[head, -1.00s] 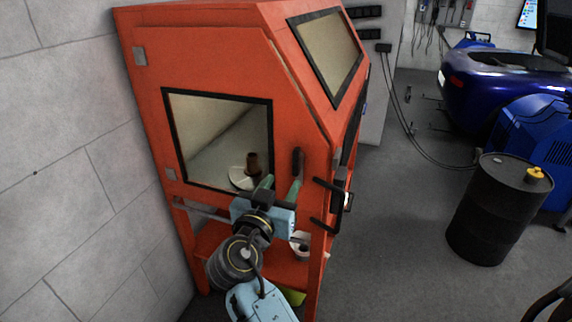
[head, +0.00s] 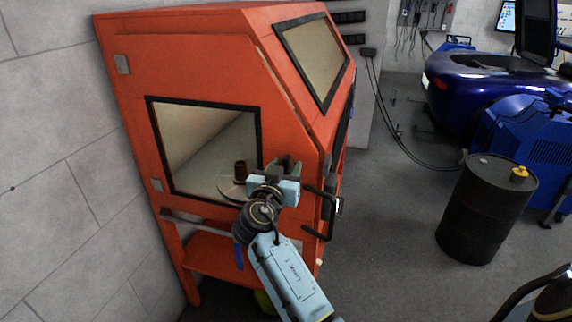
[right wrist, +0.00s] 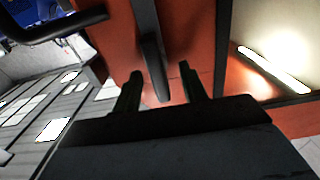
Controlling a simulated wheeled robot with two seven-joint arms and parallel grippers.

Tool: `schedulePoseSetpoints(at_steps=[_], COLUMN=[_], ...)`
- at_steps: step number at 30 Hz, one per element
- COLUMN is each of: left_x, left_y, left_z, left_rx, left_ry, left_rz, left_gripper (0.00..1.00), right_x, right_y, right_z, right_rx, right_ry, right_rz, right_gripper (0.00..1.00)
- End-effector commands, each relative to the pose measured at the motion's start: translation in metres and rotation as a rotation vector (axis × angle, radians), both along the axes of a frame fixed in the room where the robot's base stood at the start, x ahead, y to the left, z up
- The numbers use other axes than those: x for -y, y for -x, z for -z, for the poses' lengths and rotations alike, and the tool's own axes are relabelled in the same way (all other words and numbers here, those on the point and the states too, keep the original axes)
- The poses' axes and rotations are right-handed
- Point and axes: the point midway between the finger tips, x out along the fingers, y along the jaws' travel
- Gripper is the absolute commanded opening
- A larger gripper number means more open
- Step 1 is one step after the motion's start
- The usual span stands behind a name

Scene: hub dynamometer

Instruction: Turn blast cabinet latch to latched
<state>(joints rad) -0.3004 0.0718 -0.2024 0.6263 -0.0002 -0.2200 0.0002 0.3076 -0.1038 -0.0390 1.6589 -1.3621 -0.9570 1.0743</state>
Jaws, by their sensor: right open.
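The blast cabinet (head: 222,60) is the tall orange box against the wall, its front window showing at left. Its black latch is a narrow bar; in the head view my gripper mostly covers it, and in the right wrist view the latch (right wrist: 148,45) runs down from the top edge against the orange panel. My right gripper (head: 283,167) is at the latch beside the window's right edge. In the right wrist view its two open fingers (right wrist: 162,75) stand on either side of the latch's lower end, with gaps visible. My left gripper is not in view.
A black D-shaped handle (head: 328,212) sticks out at the cabinet corner just right of my gripper; it also shows in the right wrist view (right wrist: 60,26). A black drum (head: 487,210) stands right, near a blue car (head: 490,85). The floor between is mostly clear.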

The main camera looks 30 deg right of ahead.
Motion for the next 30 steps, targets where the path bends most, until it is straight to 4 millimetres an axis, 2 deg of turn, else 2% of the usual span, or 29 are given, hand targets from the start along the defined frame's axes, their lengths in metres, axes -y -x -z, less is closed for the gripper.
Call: schedulePoseSetpoints(at_steps=[12,21,30], left_x=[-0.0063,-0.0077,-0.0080], left_y=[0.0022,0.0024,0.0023], left_z=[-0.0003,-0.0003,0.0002], left_rx=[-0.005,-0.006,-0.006], left_ry=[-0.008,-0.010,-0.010], left_rz=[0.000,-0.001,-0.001], left_gripper=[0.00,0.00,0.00], right_x=[0.0064,0.0061,0.0057], right_y=[-0.0051,-0.0049,-0.0052], right_z=[-0.0001,0.0000,0.0001], right_rx=[0.000,0.000,-0.023], right_ry=[0.000,0.000,0.020], right_rz=[0.001,0.000,0.000], right_gripper=[0.41,0.02,0.00])
